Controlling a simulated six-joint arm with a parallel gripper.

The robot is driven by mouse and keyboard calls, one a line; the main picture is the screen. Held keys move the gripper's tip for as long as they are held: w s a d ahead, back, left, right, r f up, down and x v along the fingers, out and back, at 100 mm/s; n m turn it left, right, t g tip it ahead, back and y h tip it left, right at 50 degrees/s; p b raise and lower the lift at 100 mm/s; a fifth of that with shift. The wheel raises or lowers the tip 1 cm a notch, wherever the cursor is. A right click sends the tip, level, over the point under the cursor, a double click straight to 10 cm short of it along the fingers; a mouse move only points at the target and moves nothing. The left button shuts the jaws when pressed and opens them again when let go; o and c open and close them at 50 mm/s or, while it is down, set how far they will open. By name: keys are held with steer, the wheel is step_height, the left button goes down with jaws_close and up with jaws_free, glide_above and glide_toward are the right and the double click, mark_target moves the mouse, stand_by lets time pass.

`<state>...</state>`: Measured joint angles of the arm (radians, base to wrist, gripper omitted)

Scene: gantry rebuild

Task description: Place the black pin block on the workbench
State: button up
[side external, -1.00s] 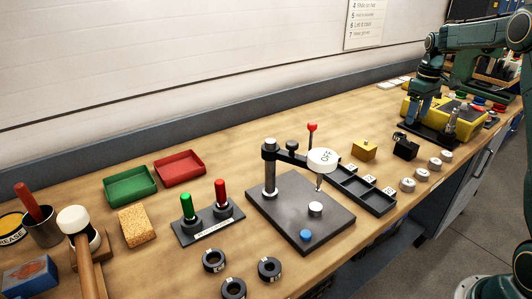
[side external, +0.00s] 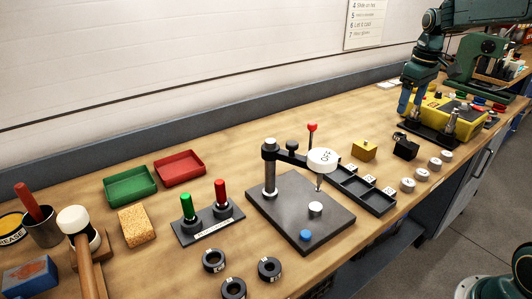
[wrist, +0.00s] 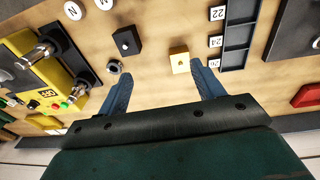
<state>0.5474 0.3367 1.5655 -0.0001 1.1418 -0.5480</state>
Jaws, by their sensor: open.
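The black pin block (side external: 405,148) stands on the wooden workbench (side external: 330,135), just right of a small yellow block (side external: 364,150). My gripper (side external: 410,101) is open and empty, above the bench behind the black block, near the yellow machine. Its two blue fingers (wrist: 163,84) are spread wide in the wrist view, touching neither block.
The yellow machine (side external: 452,115) with metal posts stands to the right. White round buttons (side external: 421,174) line the bench's front edge. A black compartment tray (side external: 380,202) and a press (side external: 300,215) stand left.

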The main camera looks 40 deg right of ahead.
steer(key=s+a+r+t, duration=0.1)
steer(key=s+a+r, duration=0.25)
steer(key=a, duration=0.45)
steer(key=s+a+r+t, duration=0.1)
steer(key=s+a+r, duration=0.1)
steer(key=s+a, duration=0.4)
steer(key=s+a+f+t, duration=0.2)
steer(key=s+a+f, duration=0.1)
steer(key=s+a, duration=0.7)
steer(key=s, duration=0.3)
steer(key=shift+a+f+t+y, duration=0.2)
steer(key=shift+a+t+y, duration=0.1)
